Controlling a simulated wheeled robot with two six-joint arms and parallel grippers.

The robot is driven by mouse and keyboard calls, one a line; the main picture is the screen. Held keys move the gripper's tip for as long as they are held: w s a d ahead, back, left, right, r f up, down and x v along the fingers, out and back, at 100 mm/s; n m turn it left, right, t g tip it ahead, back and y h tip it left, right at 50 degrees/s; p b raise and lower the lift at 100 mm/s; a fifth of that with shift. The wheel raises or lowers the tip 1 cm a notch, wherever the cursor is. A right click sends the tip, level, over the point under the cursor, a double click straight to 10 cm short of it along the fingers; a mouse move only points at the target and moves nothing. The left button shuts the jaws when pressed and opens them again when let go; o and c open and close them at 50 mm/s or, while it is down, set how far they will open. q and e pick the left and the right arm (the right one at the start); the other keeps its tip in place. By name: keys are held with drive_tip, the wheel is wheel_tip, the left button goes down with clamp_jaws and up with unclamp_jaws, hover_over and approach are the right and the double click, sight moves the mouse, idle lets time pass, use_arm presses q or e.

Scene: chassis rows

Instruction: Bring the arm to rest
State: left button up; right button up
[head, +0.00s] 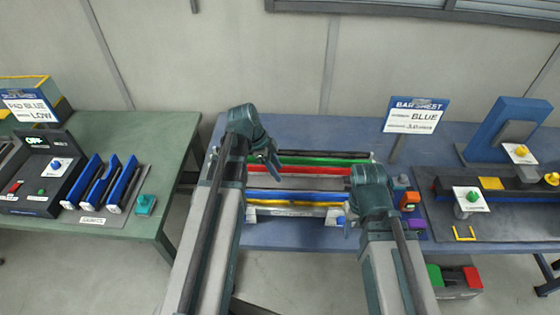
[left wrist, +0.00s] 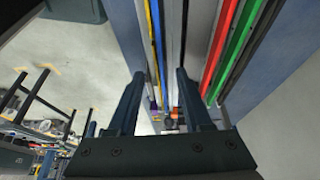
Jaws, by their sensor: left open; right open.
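My left arm reaches in over the blue table (head: 300,128), with its left gripper (head: 274,164) above the left part of a rack of coloured bars. My right gripper (head: 347,222), partly hidden by its own wrist, is near the right ends of the bars. In the left wrist view, the left gripper's two fingers (left wrist: 158,98) stand apart with nothing held between them. The rack holds a black bar, a green bar (head: 310,160), a red bar (head: 320,171), a blue bar (head: 290,196) and a yellow bar (head: 290,204).
A sign (head: 414,115) reading BLUE stands behind the rack. A green table (head: 120,128) on the left carries a control box (head: 35,175) and blue holders. On the right are a dark mat with a blue machine (head: 510,130) and small coloured blocks. Floor shows between the tables.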

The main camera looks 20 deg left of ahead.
use_arm(q)
drive_tip(key=s+d+f+n+y+b, duration=0.2)
drive_tip(key=s+d+f+n+y, duration=0.1)
drive_tip(key=s+d+n, duration=0.2)
drive_tip(key=s+d+f+n+g+y+b, duration=0.1)
drive_tip(key=s+d+f+n+y+b, duration=0.1)
drive_tip(key=s+d+n, duration=0.4)
drive_tip(key=s+d+f+b, duration=0.1)
drive_tip(key=d+f, duration=0.1)
drive_tip(key=d, duration=0.2)
drive_tip(key=shift+s+d+y, duration=0.3)
drive_tip(key=shift+s+y, duration=0.1)
